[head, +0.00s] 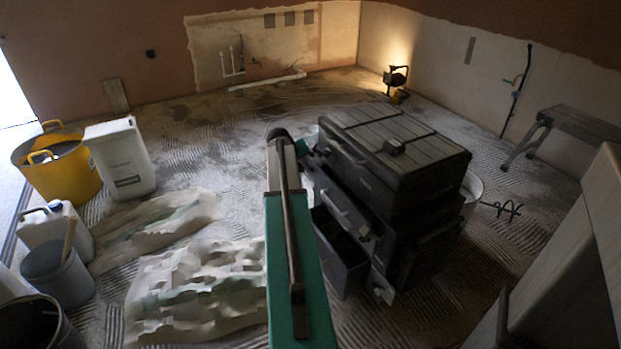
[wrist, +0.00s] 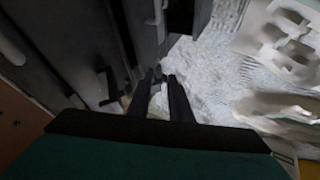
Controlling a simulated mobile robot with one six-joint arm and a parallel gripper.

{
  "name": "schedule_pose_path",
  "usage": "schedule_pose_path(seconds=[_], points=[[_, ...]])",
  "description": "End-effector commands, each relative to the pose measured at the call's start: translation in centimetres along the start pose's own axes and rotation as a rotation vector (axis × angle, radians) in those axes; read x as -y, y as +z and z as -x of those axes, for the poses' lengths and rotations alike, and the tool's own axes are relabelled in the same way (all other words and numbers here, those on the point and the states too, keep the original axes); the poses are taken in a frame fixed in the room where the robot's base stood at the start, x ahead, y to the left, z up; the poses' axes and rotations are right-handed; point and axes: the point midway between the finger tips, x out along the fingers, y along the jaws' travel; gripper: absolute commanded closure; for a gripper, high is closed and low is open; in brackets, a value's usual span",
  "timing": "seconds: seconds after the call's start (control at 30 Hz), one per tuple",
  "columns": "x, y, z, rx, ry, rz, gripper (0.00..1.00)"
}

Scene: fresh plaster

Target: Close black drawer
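The black drawer (head: 338,262) is the low one in a black tool chest (head: 395,150). It stands pulled out toward the left, and its dark inside shows from above. In the wrist view, dark chest or drawer surfaces (wrist: 70,45) fill the left and upper middle; I cannot tell which panel is which. My gripper (wrist: 161,76) shows there as two dark fingers with a narrow gap between them and nothing held. The fingertips are close to the dark panels; contact is not clear. In the head view my green arm hides part of the chest's left side, and the fingers are not distinguishable.
Crumpled plastic sheeting (head: 200,290) lies left of my arm. A yellow tub (head: 62,175), white bin (head: 122,165) and grey buckets (head: 58,277) stand at the left. A white bucket (head: 472,188) is behind the chest. A pale panel (head: 570,270) fills the right foreground. The far floor is mostly clear.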

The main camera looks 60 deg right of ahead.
Motion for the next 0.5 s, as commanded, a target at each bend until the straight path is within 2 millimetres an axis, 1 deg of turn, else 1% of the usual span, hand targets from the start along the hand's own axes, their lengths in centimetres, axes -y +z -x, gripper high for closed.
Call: schedule_pose_path(seconds=[0.07, 0.17, 0.33, 0.5], points=[[0.0, -0.1, 0.0, -0.004, 0.0, -0.025, 0.81], [-0.1, -1.0, 0.0, -0.04, 0.003, -0.084, 0.81], [-0.6, -4.1, 0.5, -0.174, 0.006, -0.231, 0.81], [-1.2, -7.4, 1.9, -0.342, -0.013, -0.38, 0.81]])
